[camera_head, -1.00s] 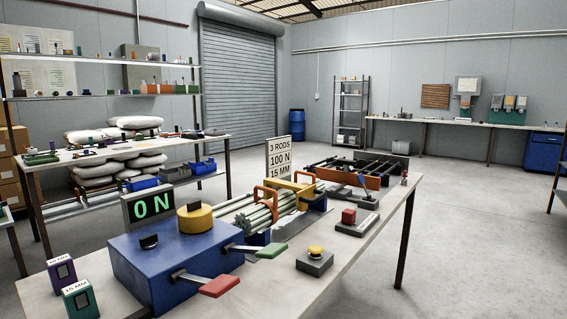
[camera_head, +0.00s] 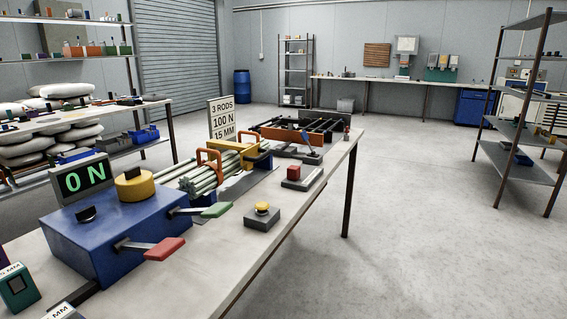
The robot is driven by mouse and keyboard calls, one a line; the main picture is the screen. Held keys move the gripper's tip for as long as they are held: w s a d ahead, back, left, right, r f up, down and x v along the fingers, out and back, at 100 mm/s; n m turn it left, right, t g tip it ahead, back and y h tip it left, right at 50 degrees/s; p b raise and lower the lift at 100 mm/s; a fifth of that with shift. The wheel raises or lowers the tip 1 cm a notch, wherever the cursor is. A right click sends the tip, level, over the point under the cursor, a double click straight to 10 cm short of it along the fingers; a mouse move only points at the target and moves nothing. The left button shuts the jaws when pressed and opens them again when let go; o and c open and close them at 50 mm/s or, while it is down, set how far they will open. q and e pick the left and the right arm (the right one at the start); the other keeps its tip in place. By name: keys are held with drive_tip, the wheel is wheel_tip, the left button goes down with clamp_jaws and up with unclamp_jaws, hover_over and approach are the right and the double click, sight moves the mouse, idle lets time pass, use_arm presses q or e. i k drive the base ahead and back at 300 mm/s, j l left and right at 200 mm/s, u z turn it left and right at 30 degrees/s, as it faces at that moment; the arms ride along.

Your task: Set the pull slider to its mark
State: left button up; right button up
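A blue machine box (camera_head: 125,228) stands on the near workbench. It bears a display (camera_head: 82,178) reading "0 N" in green, a yellow round knob (camera_head: 134,186), and levers with a red handle (camera_head: 164,249) and a green handle (camera_head: 216,210). A sign (camera_head: 222,119) reads "3 RODS 100 N 15 MM". Pale green rods (camera_head: 196,178) lie behind the box, by orange hoops. Farther back is a dark rail frame (camera_head: 310,128). A red block (camera_head: 294,173) sits on a grey base. I cannot tell which part is the pull slider or see its mark. Neither gripper is in view.
The workbench (camera_head: 240,255) has a bare strip along its front right edge, where a yellow-topped button box (camera_head: 262,216) stands. Small labelled blocks (camera_head: 17,287) sit at the lower left. A metal shelf (camera_head: 515,172) stands at right. The floor between is clear.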

sight(293, 171)
drive_tip(key=u, duration=0.3)
drive_tip(key=i+l+u, duration=0.25)
drive_tip(key=u, duration=0.2)
drive_tip(key=i+l+u, duration=0.25)
drive_tip(key=u, duration=0.2)
drive_tip(key=l, duration=0.1)
